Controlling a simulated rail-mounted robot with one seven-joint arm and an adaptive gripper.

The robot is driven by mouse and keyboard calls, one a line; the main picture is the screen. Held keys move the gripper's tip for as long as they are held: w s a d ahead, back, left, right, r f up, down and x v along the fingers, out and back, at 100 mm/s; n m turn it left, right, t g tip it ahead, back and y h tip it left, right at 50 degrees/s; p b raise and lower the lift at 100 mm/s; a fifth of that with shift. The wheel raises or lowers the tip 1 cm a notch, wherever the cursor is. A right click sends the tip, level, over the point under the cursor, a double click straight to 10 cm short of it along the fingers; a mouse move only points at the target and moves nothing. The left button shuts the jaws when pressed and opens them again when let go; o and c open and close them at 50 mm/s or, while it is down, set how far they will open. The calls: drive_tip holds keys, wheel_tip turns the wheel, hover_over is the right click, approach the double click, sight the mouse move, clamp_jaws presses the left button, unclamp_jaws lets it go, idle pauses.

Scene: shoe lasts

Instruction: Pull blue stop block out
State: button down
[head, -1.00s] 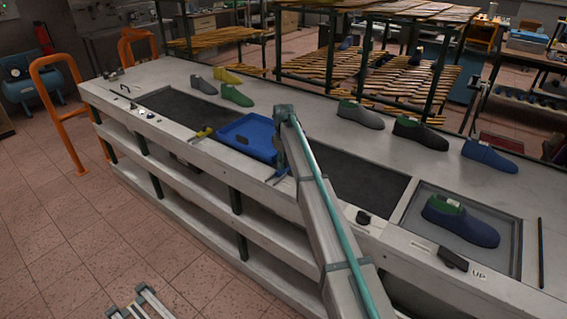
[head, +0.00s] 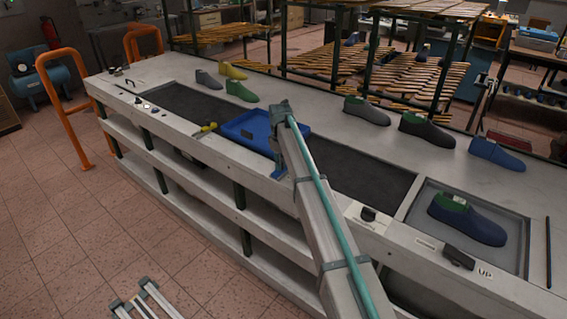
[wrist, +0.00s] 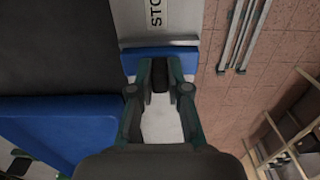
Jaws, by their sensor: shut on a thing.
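The blue stop block (wrist: 160,60) spans the pale bench strip below a "STO…" label in the wrist view. Its dark knob (wrist: 160,77) sits between the fingertips of my gripper (wrist: 160,74). My gripper is shut on that knob, with the fingers on either side of it. In the head view a small blue piece, likely the block (head: 279,172), shows at the bench front edge beside my arm. My arm hides most of the grip there.
A blue tray (head: 243,133) lies on the dark belt (head: 350,172), close left of my gripper. A yellow-handled part (head: 206,127) sits at the tray's left. Shoe lasts stand along the bench's back edge. A blue-green last (head: 468,222) sits on the right-hand plate. Open floor lies in front.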

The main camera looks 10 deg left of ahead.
drive_tip(key=shift+s+a, duration=0.1)
drive_tip(key=shift+s, duration=0.1)
drive_tip(key=c, duration=1.1)
unclamp_jaws()
drive_tip(key=shift+r, duration=0.3)
wheel_tip(320, 180, up, 11)
drive_tip(key=shift+r, duration=0.15)
